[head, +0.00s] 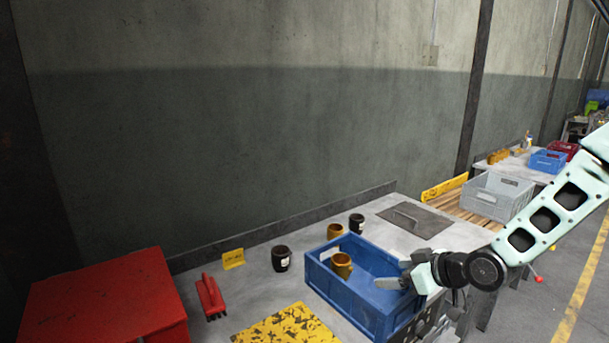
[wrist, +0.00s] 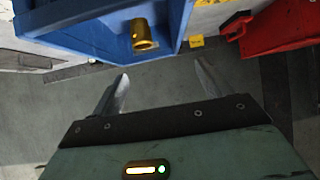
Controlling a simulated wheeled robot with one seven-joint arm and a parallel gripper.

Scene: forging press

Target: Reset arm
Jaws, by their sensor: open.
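My gripper (head: 391,283) is at the right end of the blue crate in the head view, at about the height of its rim. In the wrist view my gripper (wrist: 160,85) has its two fingers spread apart with nothing between them. The blue crate (head: 345,292) stands on the grey workbench. A gold-coloured mug (head: 342,266) is inside the crate. In the wrist view the crate (wrist: 85,32) is beyond the fingertips, with the gold mug (wrist: 142,34) in it. I cannot tell whether a finger touches the crate.
Two dark mugs (head: 281,258) (head: 356,223) and another gold mug (head: 335,231) stand on the workbench (head: 270,285) behind the crate. A red tool (head: 211,297), a yellow worn plate (head: 288,327) and a red box (head: 105,300) are left. A grey crate (head: 497,197) stands farther right.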

